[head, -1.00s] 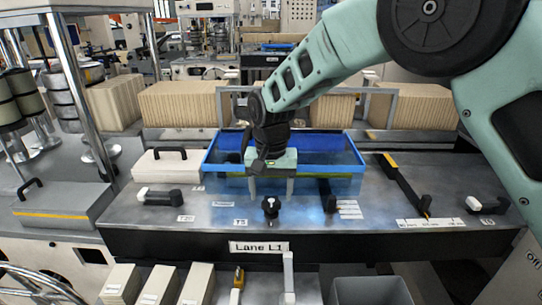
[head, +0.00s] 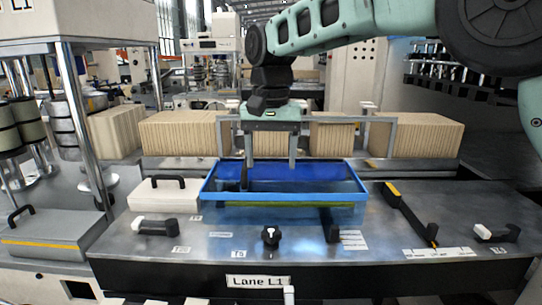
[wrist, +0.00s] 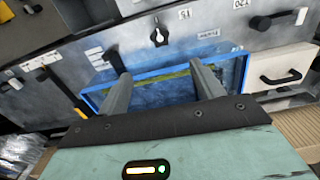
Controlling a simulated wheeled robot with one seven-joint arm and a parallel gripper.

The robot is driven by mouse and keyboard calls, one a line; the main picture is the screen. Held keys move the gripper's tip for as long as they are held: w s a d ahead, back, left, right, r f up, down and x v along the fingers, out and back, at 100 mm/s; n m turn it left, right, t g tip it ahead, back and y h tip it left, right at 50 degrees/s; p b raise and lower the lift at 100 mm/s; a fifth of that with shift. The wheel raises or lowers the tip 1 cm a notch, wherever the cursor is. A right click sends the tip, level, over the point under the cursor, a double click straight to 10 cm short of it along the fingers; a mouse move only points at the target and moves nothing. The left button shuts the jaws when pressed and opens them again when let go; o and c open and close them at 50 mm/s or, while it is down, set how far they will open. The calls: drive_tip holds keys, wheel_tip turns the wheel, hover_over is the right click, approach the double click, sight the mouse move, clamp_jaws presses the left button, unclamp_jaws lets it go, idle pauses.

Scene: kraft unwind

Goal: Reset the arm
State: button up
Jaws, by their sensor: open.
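My gripper (head: 271,160) hangs from my arm above the blue-rimmed clear tray (head: 212,193) on the metal bench. Its two grey fingers point down, are apart, and hold nothing. In the wrist view my gripper (wrist: 162,85) is open over the blue tray frame (wrist: 90,97), with a fingertip on each side of the picture's middle. A black knob with a white mark (head: 270,236) stands on the bench in front of the tray; it also shows in the wrist view (wrist: 158,35).
A white lidded box with a black handle (head: 165,194) stands left of the tray. Black levers lie at the left (head: 155,227) and right (head: 411,213). Stacks of brown board (head: 432,140) line the back. Bare bench (head: 370,215) shows right of the tray.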

drive_tip(key=s+d+f+n, duration=0.3)
drive_tip(key=s+d+f, duration=0.1)
drive_tip(key=s, duration=0.6)
drive_tip(key=s+d+f+n, duration=0.2)
drive_tip(key=s+d+f, duration=0.2)
drive_tip(key=s, duration=0.6)
drive_tip(key=s+d+f+n+b, duration=0.1)
drive_tip(key=s+d+f+n, duration=0.2)
drive_tip(key=s, duration=0.8)
wheel_tip(320, 180, down, 3)
drive_tip(key=shift+d+n+y, duration=0.3)
drive_tip(key=shift+d, duration=0.8)
drive_tip(key=shift+c, duration=0.4)
